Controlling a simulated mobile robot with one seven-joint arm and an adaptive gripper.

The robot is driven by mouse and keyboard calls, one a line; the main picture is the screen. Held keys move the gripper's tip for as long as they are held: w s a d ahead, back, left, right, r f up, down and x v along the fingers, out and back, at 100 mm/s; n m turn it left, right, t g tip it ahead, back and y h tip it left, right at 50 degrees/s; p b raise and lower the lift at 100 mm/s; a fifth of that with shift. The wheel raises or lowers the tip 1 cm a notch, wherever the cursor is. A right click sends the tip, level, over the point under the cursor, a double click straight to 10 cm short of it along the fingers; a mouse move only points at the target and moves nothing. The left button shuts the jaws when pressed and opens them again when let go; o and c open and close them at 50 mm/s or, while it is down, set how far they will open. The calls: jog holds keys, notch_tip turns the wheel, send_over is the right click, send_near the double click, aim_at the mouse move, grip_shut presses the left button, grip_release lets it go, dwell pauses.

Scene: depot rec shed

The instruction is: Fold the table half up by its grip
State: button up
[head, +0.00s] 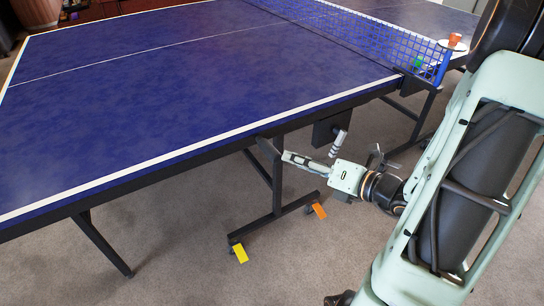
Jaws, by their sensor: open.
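The near table half (190,75) is a blue top with white lines and a dark edge frame, lying flat. A short dark bar (269,149) and a black block (332,128) show at the near edge, under the rim. I cannot tell for sure which of them is the grip. My gripper (314,149) is open, just below the near edge. One finger reaches left toward the dark bar and the other points up close to the black block. I see nothing between the fingers. I cannot tell whether either finger touches anything.
The blue net (345,34) divides the near half from the far half (425,17). An orange-red item (455,40) is at the net's near end. Dark legs stand below, with a yellow tag (240,253) and an orange tag (319,210) low down. Carpet (190,255) in front is clear.

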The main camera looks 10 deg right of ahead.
aim_at(272, 152)
jog(key=b+x, duration=0.3)
jog(key=x, duration=0.6)
jog(key=shift+s, duration=0.15)
jog(key=shift+w+a, duration=0.4)
jog(key=shift+w, duration=0.1)
grip_shut()
